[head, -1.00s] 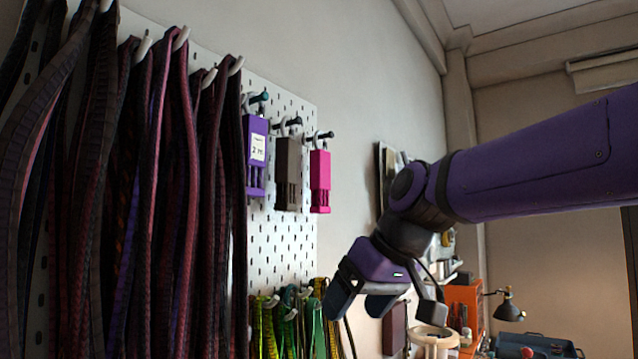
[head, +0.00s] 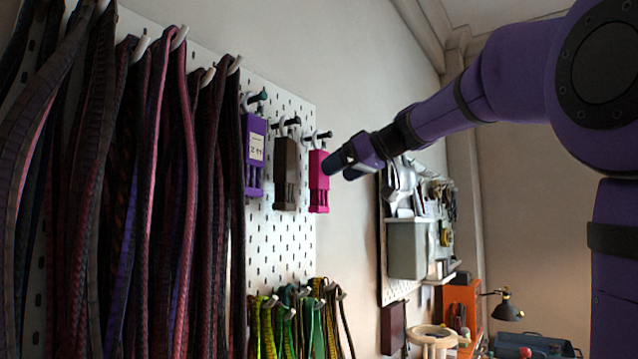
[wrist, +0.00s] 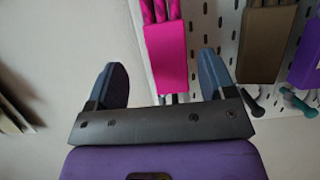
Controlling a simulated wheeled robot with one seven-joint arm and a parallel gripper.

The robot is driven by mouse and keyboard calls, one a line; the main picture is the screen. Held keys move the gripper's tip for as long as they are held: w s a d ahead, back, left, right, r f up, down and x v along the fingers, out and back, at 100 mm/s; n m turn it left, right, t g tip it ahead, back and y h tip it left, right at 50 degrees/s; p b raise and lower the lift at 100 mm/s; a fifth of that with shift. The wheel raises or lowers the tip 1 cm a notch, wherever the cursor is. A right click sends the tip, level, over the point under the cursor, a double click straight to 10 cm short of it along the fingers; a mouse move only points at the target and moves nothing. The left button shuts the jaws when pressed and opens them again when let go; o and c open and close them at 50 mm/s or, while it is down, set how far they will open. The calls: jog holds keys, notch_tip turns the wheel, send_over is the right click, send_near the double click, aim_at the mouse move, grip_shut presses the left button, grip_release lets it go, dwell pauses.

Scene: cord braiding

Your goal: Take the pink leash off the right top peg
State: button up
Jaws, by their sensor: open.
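The pink leash (head: 318,182) is a bright pink block with strands below it. It hangs on the right top peg (head: 322,134) of the pegboard. My gripper (head: 338,168) is just right of the pink leash at about mid-height, pointing left toward it. In the wrist view my open gripper (wrist: 164,75) has nothing held.
A brown leash (head: 286,172) and a purple leash with a label (head: 254,155) hang left of the pink one. Many dark cords (head: 150,190) fill the left. Green and yellow cords (head: 290,325) hang below. Bare wall (head: 350,230) lies right of the pegboard.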

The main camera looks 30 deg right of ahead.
aim_at(319, 179)
jog(key=shift+a+x, duration=0.15)
jog(key=shift+x, duration=1.35)
jog(key=shift+a+x, duration=0.2)
jog(key=shift+x, duration=1.35)
jog(key=shift+s, duration=0.15)
jog(key=c, duration=1.1)
jog(key=shift+o, duration=0.2)
jog(key=shift+r, duration=0.1)
